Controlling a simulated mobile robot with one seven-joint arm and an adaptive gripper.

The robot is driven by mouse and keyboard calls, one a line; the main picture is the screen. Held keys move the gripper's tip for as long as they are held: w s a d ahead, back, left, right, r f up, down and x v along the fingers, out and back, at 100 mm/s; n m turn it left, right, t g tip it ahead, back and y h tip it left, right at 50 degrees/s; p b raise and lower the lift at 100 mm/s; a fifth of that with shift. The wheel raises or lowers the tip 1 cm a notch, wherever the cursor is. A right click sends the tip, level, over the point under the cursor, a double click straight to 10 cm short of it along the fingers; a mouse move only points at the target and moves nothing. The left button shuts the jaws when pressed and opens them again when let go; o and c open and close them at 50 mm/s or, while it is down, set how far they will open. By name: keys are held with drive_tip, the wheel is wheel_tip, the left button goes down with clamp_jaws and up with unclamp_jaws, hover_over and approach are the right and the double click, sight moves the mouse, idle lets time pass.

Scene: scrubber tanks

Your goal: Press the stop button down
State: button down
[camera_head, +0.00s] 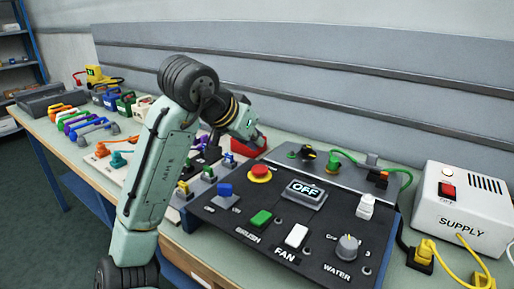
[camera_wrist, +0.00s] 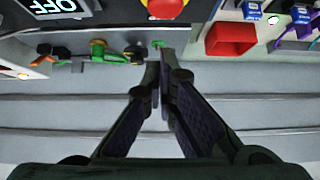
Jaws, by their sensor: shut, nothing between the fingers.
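The stop button is a red mushroom button (camera_head: 259,171) on a yellow ring, at the back left of the dark control panel (camera_head: 225,219). In the wrist view the red button (camera_wrist: 165,7) shows at the top edge, cut off by the frame. My gripper (camera_wrist: 160,62) is shut and empty in the wrist view, its fingertips close together just below the button in the picture and apart from it. In the head view my arm's end is above and left of the button, and the fingertips cannot be made out.
A display reading OFF (camera_head: 304,192) stands right of the button. A red open bin (camera_wrist: 231,39) is beside the panel. Cable plugs (camera_head: 333,162) stand behind it. A white supply box (camera_head: 464,207) is at the right. Connectors and tools fill the bench's left.

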drive_tip(key=v, duration=0.7)
drive_tip(key=shift+b, duration=0.4)
drive_tip(key=shift+w+a, duration=0.1)
drive_tip(key=shift+a, duration=0.05)
